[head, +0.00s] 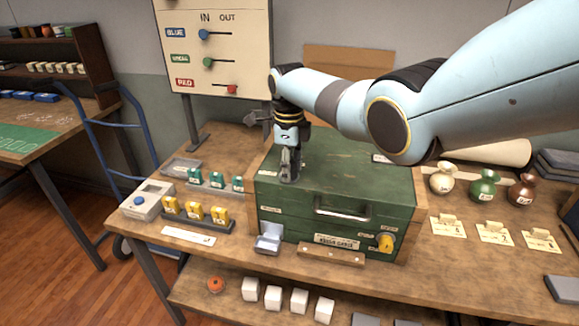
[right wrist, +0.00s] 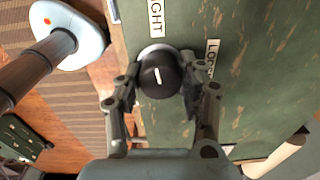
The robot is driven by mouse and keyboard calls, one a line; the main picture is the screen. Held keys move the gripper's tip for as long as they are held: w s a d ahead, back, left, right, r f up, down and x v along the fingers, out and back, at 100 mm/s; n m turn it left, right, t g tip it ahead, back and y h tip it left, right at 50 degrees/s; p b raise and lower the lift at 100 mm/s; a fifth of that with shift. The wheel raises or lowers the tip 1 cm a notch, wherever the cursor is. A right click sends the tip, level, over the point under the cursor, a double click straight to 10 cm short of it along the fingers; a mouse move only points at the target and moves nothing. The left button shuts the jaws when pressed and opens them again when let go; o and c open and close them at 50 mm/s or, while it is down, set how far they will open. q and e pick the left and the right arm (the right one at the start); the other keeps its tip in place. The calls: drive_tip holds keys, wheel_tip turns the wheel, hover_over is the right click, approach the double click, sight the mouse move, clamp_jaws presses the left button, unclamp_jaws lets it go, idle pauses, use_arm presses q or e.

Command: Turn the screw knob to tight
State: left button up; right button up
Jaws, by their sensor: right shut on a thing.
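The screw knob (right wrist: 160,75) is black and round with a short white mark. It sits on the top of the green box (head: 340,185). In the right wrist view, the white mark lies nearly upright in the picture, roughly towards a partly cut-off label ending in "GHT" (right wrist: 156,15). A second label, partly hidden, starting "LOOS" (right wrist: 211,55) is to the right of the knob. My right gripper (head: 288,175) points down at the box top. Its two fingers (right wrist: 160,95) are shut on the knob from both sides. In the head view, the gripper hides the knob. My left gripper is out of view.
The box front has a handle (head: 343,213) and a yellow knob (head: 386,242). Yellow blocks (head: 195,210) and green blocks (head: 217,180) stand left of the box. Small sacks (head: 482,188) stand right. A slider board (head: 212,45) rises behind.

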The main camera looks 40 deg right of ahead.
drive_tip(key=shift+r+m, duration=0.1)
drive_tip(key=shift+m, duration=0.6)
drive_tip(key=shift+w, duration=0.1)
drive_tip(key=o, duration=1.2)
wheel_tip(320, 180, up, 12)
drive_tip(key=shift+f, duration=0.1)
drive_tip(key=shift+a, duration=0.1)
